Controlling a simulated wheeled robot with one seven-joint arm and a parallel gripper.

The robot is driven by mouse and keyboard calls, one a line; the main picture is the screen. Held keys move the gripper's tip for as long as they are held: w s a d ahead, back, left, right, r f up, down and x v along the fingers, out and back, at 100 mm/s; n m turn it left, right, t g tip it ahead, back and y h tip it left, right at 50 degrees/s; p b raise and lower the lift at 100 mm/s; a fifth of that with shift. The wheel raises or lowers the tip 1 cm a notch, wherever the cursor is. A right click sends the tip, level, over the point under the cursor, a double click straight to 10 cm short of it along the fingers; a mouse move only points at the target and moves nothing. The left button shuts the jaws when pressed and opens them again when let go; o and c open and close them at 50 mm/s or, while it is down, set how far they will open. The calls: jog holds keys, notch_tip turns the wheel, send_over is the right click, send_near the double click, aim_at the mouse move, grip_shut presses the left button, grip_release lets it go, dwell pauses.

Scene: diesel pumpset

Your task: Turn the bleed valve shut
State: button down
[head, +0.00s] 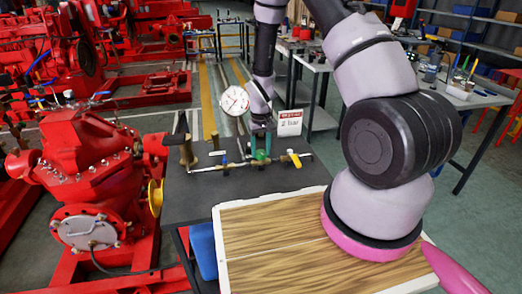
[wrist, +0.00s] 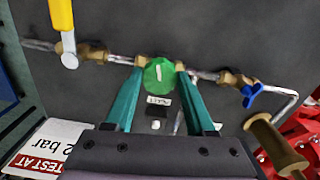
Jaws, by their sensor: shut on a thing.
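A pipe run with three valves crosses a dark panel on the bench. The middle one has a round green knob (wrist: 159,75) with a white line mark; it also shows in the head view (head: 261,155). My gripper (wrist: 160,65) has its two teal fingers on either side of this knob, shut on it. In the head view my gripper (head: 260,142) reaches down to the knob from above. A small label (wrist: 158,101) lies beside the knob, too small to read surely. A blue-handled valve (wrist: 251,94) and a yellow lever valve (wrist: 62,18) flank it.
A white-faced gauge (head: 234,100) stands behind the pipe run, left of my arm. A "2 bar" sign (head: 290,122) stands close to my gripper on the right. A brass fitting (wrist: 275,145) rises near the blue valve. A wooden board (head: 270,240) lies in front; red pumps fill the left.

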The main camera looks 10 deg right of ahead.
aim_at(261, 152)
jog(key=shift+w+m, duration=0.1)
jog(key=shift+m, duration=1.5)
jog(key=shift+c, duration=1.2)
grip_release()
notch_tip(261, 152, up, 11)
